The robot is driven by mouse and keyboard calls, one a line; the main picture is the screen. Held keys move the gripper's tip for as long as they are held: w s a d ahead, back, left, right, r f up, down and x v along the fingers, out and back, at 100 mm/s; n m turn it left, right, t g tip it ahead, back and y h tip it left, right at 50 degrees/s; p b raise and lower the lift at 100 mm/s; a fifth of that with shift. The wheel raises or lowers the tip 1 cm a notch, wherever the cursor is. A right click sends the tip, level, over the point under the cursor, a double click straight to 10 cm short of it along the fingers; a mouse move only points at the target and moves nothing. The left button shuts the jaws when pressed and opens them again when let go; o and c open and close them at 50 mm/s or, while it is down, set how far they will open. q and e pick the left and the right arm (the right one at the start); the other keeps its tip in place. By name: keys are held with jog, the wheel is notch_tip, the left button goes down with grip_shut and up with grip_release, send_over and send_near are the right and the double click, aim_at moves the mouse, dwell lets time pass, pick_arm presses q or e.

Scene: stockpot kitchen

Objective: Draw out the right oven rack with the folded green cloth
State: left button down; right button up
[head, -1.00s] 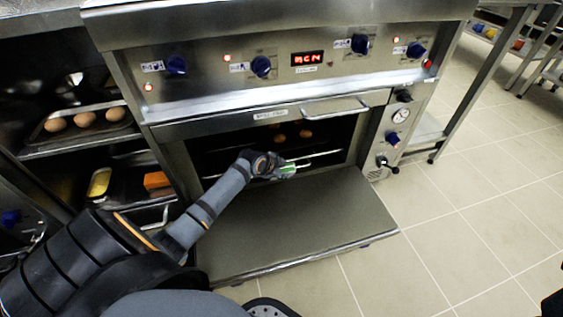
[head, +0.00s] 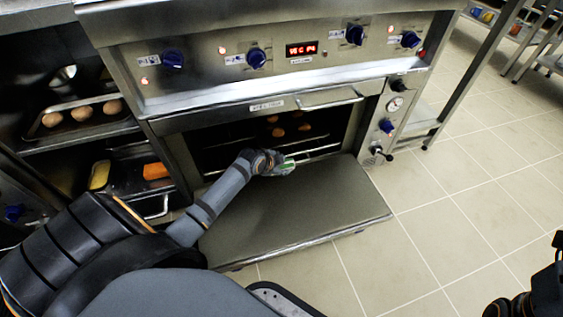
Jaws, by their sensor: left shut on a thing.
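The oven (head: 255,108) stands in front of me with its door (head: 300,205) folded down flat. Inside is a wire rack (head: 322,149), its front bar showing across the opening, with several brown buns (head: 278,132) behind it. My left gripper (head: 287,166) reaches in from the left and is shut at the rack's front bar, above the inner end of the door. A bit of the green cloth (head: 288,162) shows between its fingers; the rest is hidden by the gripper. Part of my right arm shows dark at the bottom right corner, but its gripper cannot be made out.
A shelf unit at the left holds a tray (head: 72,135) of brown eggs or buns. Below it are a yellow item (head: 99,175) and an orange item (head: 156,171). A steel table leg (head: 480,70) stands at the right. The tiled floor (head: 450,215) right of the door is clear.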

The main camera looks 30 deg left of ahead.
pick_arm(q)
jog(key=shift+s+d+r+p, duration=0.2)
jog(key=shift+s+d+p, duration=0.5)
jog(key=shift+p, duration=0.35)
jog(key=s+d+p, duration=0.2)
jog(key=d, duration=0.1)
jog(key=shift+s+d+f+p, duration=0.1)
jog(key=shift+s+f+p, duration=0.15)
jog(key=shift+p, duration=0.15)
jog(key=shift+s+d+p, duration=1.7)
jog(key=shift+s+d, duration=0.25)
jog(key=shift+d, duration=0.3)
